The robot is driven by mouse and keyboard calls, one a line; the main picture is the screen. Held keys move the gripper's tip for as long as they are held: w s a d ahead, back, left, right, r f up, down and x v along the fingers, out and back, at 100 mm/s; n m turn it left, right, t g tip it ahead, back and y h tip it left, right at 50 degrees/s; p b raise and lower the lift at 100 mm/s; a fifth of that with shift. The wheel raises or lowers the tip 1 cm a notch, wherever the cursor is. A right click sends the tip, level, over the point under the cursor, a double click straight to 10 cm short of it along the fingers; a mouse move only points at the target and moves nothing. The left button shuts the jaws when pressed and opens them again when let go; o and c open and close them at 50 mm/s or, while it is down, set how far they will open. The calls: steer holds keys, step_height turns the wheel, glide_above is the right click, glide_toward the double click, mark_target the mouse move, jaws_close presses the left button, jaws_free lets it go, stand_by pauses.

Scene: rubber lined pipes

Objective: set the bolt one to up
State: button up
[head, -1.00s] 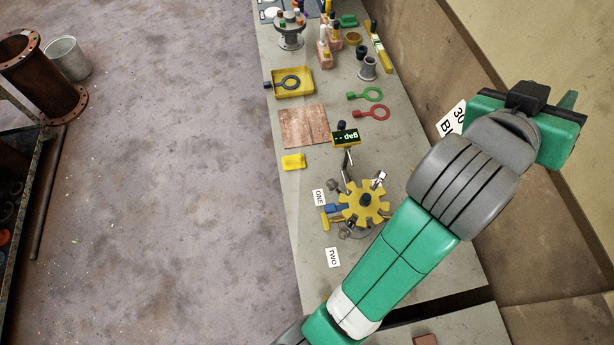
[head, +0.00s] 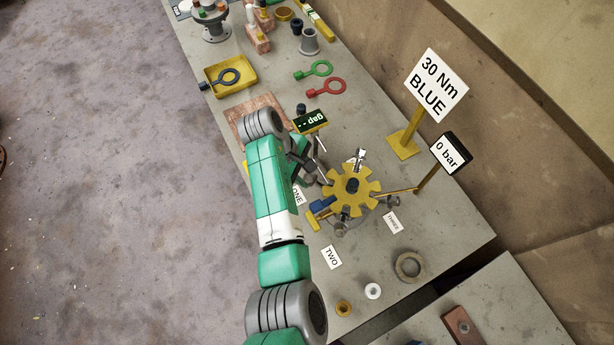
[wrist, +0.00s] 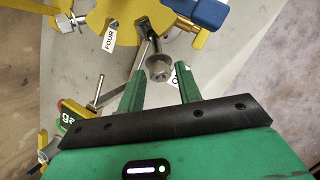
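The yellow toothed wheel (head: 352,190) sits on a grey flange on the bench, with bolts around it. The ONE label (head: 298,196) is partly hidden by my arm in the head view. In the wrist view, a grey bolt (wrist: 159,68) beside the partly hidden label starting with O (wrist: 181,74) stands just ahead of and between my fingertips. It hangs loose on its swing rod, as far as I can tell. My gripper (wrist: 158,82) is open with green fingers apart, holding nothing. In the head view my gripper (head: 306,170) is at the wheel's left side, largely hidden.
A blue tool part (head: 322,205) sits at the wheel's lower left. A small display (head: 311,122) stands close to my gripper. The 30 Nm BLUE sign (head: 437,85) and 0 bar gauge (head: 451,152) stand right of the wheel. Loose rings (head: 409,266) lie near the front.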

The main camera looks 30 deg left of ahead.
mark_target(315, 180)
steer(key=shift+x, duration=1.85)
jaws_close()
steer(key=p, duration=0.1)
steer(key=r+y+p, duration=0.1)
steer(key=shift+d+r+p, duration=0.2)
steer(key=shift+d+p, duration=0.1)
steer(key=shift+p, duration=0.05)
steer(key=shift+d+y+p, duration=0.2)
steer(key=shift+y+p, duration=0.25)
steer(key=shift+y, duration=0.05)
steer(key=shift+w+d+f+g+y, duration=0.1)
steer(key=shift+g+y, duration=0.2)
steer(key=shift+y, duration=0.1)
jaws_free()
